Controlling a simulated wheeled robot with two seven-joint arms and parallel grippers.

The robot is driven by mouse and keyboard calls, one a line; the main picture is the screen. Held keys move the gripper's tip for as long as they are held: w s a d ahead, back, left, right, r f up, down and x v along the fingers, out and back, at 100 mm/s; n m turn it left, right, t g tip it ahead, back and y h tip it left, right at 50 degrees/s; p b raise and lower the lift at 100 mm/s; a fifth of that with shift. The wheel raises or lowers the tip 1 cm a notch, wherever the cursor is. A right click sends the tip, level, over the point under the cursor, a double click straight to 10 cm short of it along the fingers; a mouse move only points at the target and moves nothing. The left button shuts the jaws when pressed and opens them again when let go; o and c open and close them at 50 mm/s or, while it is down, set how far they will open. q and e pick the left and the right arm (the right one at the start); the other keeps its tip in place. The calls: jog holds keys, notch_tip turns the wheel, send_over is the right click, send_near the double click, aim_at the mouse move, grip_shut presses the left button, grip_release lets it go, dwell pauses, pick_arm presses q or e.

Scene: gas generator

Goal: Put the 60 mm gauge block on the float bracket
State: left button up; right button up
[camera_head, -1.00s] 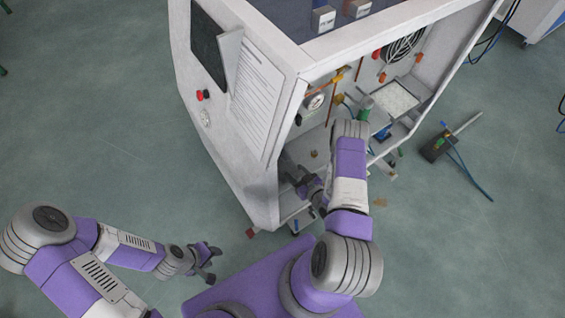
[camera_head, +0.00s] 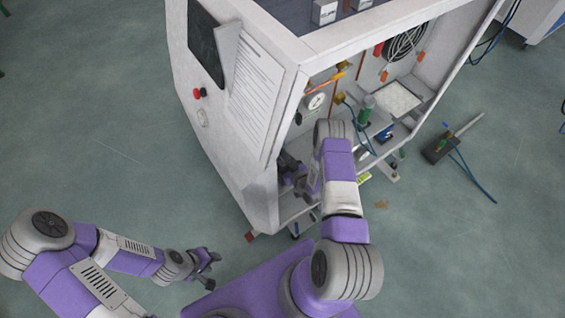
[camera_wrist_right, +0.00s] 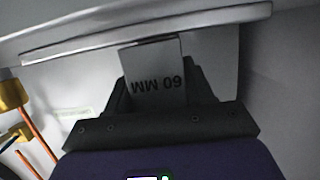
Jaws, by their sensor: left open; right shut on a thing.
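The 60 mm gauge block (camera_wrist_right: 155,72) is a grey block whose "60 MM" marking reads upside down in the right wrist view. My right gripper (camera_wrist_right: 165,90) is shut on it. The far end of the block is at a pale horizontal ledge (camera_wrist_right: 150,32); I cannot tell whether they touch, or whether this ledge is the float bracket. In the head view my right gripper (camera_head: 288,168) is inside the lower left of the open cabinet (camera_head: 232,165), and the block cannot be made out there. My left gripper (camera_head: 212,262) is open and empty over the floor, outside the cabinet.
Two small grey blocks (camera_head: 324,12) stand on the cabinet top. Inside are a round gauge (camera_head: 316,101), orange pipes, a green cylinder (camera_head: 366,108) and a white tray (camera_head: 397,97). A dark tool with a blue cable (camera_head: 437,148) lies on the floor at right.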

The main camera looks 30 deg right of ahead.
jog(key=shift+f, duration=0.15)
jog(key=o, duration=1.2)
jog(key=shift+c, duration=0.2)
jog(key=shift+r, duration=0.25)
jog(key=a+p+v, duration=0.1)
jog(key=p+v, duration=0.2)
jog(key=v, duration=0.9)
jog(key=shift+d, duration=0.5)
jog(key=shift+f, duration=0.1)
